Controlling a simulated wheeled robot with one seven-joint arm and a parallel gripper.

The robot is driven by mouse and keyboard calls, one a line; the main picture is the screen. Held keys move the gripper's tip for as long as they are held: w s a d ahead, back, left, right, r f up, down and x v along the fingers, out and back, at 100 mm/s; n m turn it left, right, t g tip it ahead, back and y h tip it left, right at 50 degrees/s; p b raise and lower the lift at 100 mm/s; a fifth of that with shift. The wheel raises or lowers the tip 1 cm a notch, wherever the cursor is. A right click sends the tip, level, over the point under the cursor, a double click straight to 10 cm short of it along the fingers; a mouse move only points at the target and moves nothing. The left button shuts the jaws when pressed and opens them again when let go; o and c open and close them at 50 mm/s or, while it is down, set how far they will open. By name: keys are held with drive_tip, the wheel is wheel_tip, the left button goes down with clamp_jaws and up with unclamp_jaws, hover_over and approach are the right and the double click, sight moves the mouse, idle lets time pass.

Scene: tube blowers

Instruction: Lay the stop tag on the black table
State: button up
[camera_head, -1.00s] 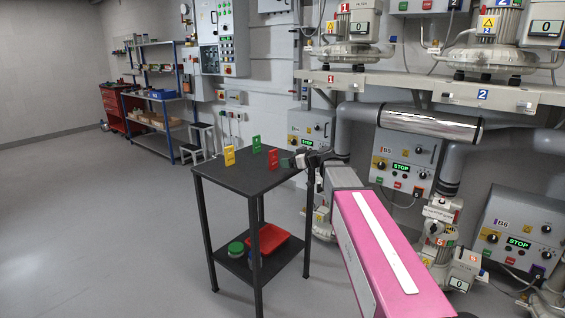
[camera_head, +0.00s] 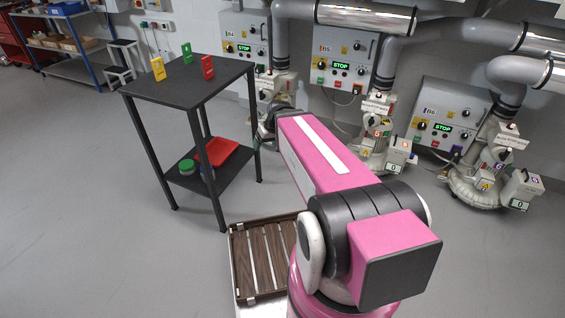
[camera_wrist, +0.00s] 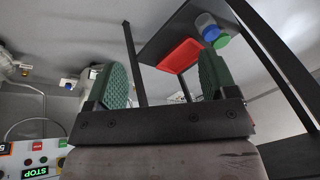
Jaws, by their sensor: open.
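No tag shows in the wrist view.
The table's lower shelf (camera_head: 230,172) holds a red tray (camera_head: 216,151) and round green and blue items (camera_head: 188,167). Blower units and pipes (camera_head: 380,115) line the wall at right. A slatted wooden deck (camera_head: 265,255) lies in front. Floor at left is clear.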

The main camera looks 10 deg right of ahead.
drive_tip(key=s+d+f+m+g+h, duration=0.2)
drive_tip(key=s+d+f+h, duration=0.1)
drive_tip(key=s, duration=0.4)
drive_tip(key=shift+s+d+f+m, duration=0.25)
drive_tip(key=shift+d+f+m, duration=0.15)
drive_tip(key=shift+d+f, duration=0.5)
